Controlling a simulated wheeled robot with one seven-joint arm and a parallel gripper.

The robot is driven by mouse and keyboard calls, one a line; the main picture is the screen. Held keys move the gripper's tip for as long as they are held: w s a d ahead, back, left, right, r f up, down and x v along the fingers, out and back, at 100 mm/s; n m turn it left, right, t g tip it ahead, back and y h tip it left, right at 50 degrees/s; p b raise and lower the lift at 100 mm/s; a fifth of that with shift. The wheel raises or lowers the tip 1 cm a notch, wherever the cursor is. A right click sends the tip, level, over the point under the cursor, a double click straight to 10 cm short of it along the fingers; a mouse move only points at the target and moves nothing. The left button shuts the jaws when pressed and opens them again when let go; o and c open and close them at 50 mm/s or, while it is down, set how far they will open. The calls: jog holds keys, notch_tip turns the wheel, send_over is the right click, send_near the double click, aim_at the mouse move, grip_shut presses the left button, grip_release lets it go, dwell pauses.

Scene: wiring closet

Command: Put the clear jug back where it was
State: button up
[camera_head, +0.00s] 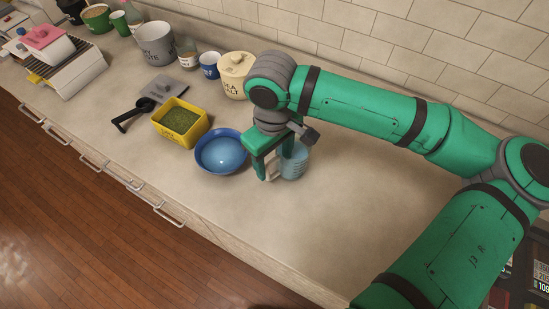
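The clear jug (294,163) is a pale bluish see-through vessel. It stands upright on the counter, just right of the blue bowl, with its handle toward the left. My gripper (275,166) points down at the jug's handle side. Its two green fingers are apart, one left of the handle and one in front of the jug's upper part. The right finger hides part of the jug. Whether a finger touches the jug cannot be told.
The blue bowl (222,153) sits close to the left of my gripper. A yellow tub with green contents (180,122), a black scoop (131,115) and a cream canister (236,75) stand farther left and back. The counter (300,228) in front and right is clear.

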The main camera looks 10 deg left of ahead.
jog(key=shift+r, duration=0.15)
notch_tip(320, 180, up, 12)
jog(key=shift+s, duration=0.15)
dwell(0.3)
jog(key=shift+a, duration=0.1)
dwell(0.4)
